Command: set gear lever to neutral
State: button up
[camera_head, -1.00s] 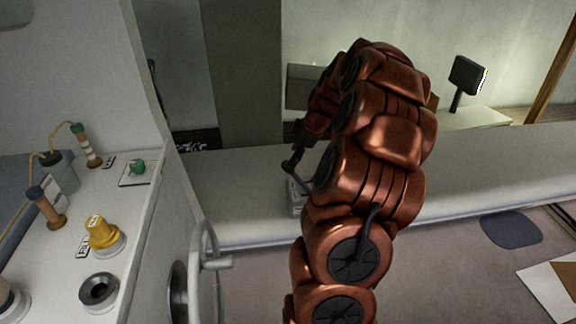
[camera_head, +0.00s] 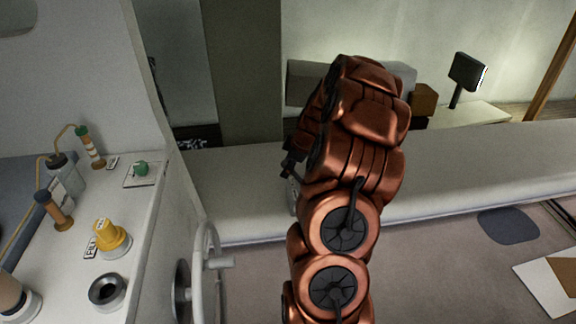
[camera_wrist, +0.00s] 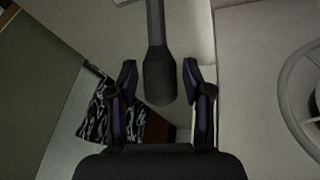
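The gear lever (camera_wrist: 159,75) shows in the wrist view as a dark shaft with a thicker knob, coming down from the top of the picture. My gripper (camera_wrist: 159,68) is open, with one finger on each side of the knob and a visible gap on both sides. In the head view, my gripper (camera_head: 291,164) is a small dark shape left of my copper arm, in front of the pale bench. The arm hides most of the lever and its base there, so its exact tilt is not clear.
A steering wheel (camera_head: 207,275) stands left of the arm; it also shows at the right of the wrist view (camera_wrist: 291,95). The console carries a yellow knob (camera_head: 111,236), a black ring (camera_head: 107,291) and a green knob (camera_head: 141,168). A zebra-patterned item (camera_wrist: 96,118) lies below the gripper.

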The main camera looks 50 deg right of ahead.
grip_shut()
dwell(0.3)
